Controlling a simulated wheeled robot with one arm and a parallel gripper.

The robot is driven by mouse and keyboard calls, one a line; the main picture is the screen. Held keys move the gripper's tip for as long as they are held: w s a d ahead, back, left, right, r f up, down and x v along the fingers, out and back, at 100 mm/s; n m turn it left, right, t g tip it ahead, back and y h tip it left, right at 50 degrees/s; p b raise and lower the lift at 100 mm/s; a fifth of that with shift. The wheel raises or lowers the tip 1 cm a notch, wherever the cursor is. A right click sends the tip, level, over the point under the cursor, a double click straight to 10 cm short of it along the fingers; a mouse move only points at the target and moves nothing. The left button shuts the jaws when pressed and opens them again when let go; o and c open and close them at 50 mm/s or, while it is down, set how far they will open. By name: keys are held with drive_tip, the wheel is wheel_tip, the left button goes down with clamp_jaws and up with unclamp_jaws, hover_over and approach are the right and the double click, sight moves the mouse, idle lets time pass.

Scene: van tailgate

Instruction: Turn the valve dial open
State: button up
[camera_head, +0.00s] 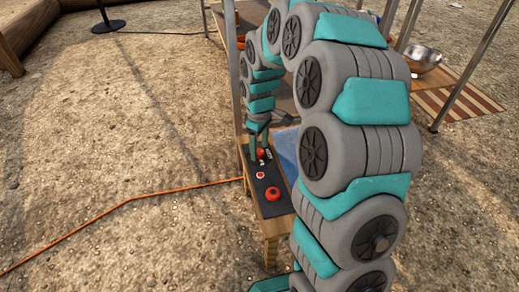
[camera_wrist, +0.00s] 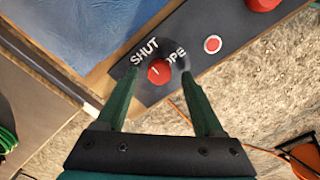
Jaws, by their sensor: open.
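The valve dial (camera_wrist: 160,72) is a round red knob on a dark panel (camera_wrist: 213,66), with a pale mark towards its upper left. White lettering beside it reads SHUT at its upper left and OPE, partly hidden, at its right. In the head view the dial (camera_head: 262,153) is at the panel's far end. My gripper (camera_wrist: 160,76) is open, with one green finger on each side of the dial in the wrist view. I cannot tell whether the fingers touch it. My gripper (camera_head: 259,150) is partly hidden by my arm in the head view.
A small red button with a pale rim (camera_head: 260,175) and a larger red knob (camera_head: 272,194) sit on the same panel. A blue sheet (camera_wrist: 75,35) lies beside it. An orange cable (camera_head: 130,199) crosses the ground. A metal bowl (camera_head: 422,58) stands behind my arm.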

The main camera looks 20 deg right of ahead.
drive_tip(key=shift+f, duration=0.6)
clamp_jaws()
